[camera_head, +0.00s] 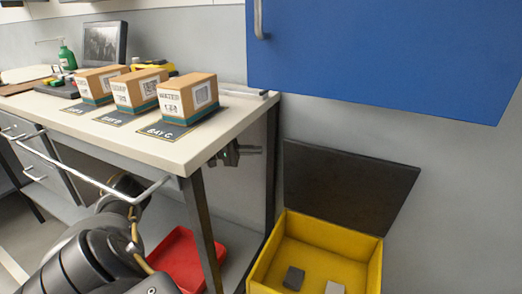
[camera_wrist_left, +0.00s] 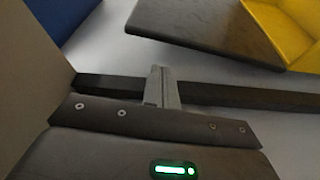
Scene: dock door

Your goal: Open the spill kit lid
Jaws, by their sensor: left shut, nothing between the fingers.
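The spill kit is a yellow open-topped box (camera_head: 262,268) on the floor at the lower right of the head view. Its dark grey lid (camera_head: 350,190) stands up at the back edge, tilted back toward the wall, so the box is open. The lid (camera_wrist_left: 205,28) and part of the yellow box (camera_wrist_left: 290,25) also show in the left wrist view. My left gripper (camera_head: 250,150) is below the bench edge, left of the lid and apart from it. Its fingers (camera_wrist_left: 162,85) are shut and empty. My right gripper is out of view.
A dark block (camera_head: 293,278) and a light grey block (camera_head: 334,288) lie in the box. The bench (camera_head: 150,150), with cartons on top and dark legs (camera_head: 205,235), stands at left. A blue cabinet (camera_head: 390,50) hangs above the lid. A red tray (camera_head: 178,258) sits under the bench.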

